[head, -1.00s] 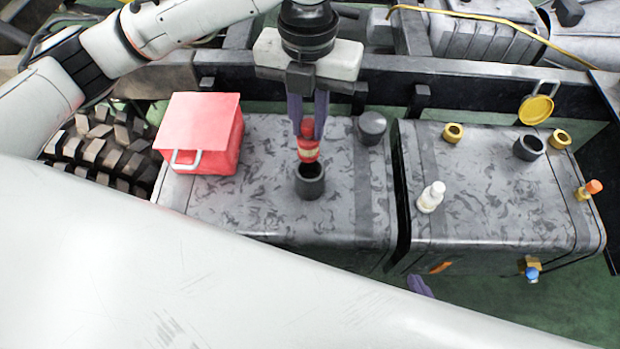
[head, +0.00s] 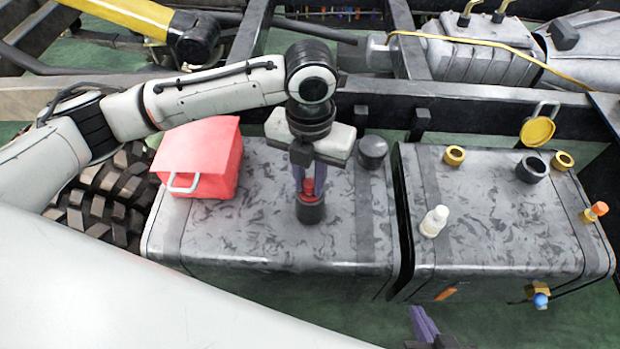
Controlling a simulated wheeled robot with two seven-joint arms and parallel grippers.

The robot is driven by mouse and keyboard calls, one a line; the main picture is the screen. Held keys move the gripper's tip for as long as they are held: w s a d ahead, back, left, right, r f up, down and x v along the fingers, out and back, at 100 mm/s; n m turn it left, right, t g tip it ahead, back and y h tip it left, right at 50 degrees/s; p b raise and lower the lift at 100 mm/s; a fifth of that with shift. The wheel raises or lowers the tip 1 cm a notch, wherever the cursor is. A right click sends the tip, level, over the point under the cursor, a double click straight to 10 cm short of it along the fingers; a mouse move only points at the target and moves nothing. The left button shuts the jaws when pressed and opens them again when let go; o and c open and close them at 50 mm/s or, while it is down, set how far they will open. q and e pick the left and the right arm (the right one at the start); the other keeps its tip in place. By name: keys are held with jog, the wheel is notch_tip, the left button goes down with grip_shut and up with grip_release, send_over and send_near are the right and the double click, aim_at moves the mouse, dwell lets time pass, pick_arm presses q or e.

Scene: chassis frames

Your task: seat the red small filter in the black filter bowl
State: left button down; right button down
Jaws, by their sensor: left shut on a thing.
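The red small filter (head: 309,188) is upright in the mouth of the black filter bowl (head: 310,210) on the left grey tank. Its lower part is hidden by the bowl's rim, so I cannot tell how deep it sits. My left gripper (head: 309,183) points down from above with its purple fingers shut on the filter. My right gripper (head: 424,325) shows only in part at the bottom edge, with purple finger showing; its jaw opening cannot be made out.
A red box (head: 205,150) with a handle stands left of the bowl. A dark grey cap (head: 372,152) is behind right. The right tank holds a white bottle (head: 434,221), yellow rings (head: 454,156) and a dark ring (head: 530,169). The left tank's front top is clear.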

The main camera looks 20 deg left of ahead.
pick_arm(q)
jog(key=c, duration=1.6)
grip_release()
jog(key=shift+r, duration=0.1)
notch_tip(320, 180, up, 12)
jog(key=shift+p, duration=1)
